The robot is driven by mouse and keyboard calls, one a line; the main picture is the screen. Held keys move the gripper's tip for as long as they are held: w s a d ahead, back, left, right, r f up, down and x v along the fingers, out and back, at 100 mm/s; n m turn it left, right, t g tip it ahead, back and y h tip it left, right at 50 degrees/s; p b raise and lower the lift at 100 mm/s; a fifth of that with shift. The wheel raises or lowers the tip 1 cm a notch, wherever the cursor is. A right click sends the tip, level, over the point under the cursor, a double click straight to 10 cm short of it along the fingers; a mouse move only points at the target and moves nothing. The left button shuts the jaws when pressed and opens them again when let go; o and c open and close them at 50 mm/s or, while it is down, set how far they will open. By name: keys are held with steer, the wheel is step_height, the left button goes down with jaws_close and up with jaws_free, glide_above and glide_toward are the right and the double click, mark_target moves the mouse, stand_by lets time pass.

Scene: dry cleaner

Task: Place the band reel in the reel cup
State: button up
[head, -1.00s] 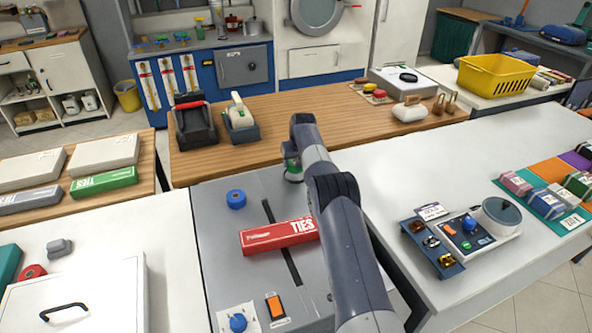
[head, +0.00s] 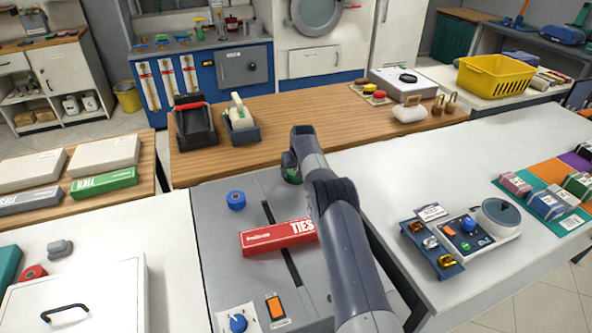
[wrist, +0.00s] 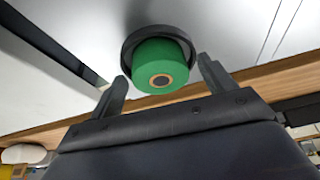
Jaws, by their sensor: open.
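The green band reel (wrist: 162,66) has a tan core with a dark centre, facing the wrist camera. It sits within a dark round cup (wrist: 128,45), whose rim shows around it. My gripper (wrist: 163,70) is open, with one finger on each side of the reel's near end and visible gaps between. In the head view the reel (head: 292,176) shows as a small green patch beneath my gripper at the far right of the grey machine top. My arm hides the fingers and most of the cup there.
A red ties box (head: 272,238) lies across the dark slot of the grey machine (head: 215,255). A blue round piece (head: 236,199) stands left of the slot. A wooden counter (head: 330,130) runs behind.

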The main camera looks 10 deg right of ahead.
steer(key=shift+r, duration=0.1)
steer(key=shift+s+r, duration=0.1)
steer(key=shift+r, duration=0.4)
steer(key=b+v, duration=0.1)
steer(key=v, duration=1)
steer(key=shift+b, duration=0.35)
steer(key=shift+c, duration=0.6)
stand_by(0.8)
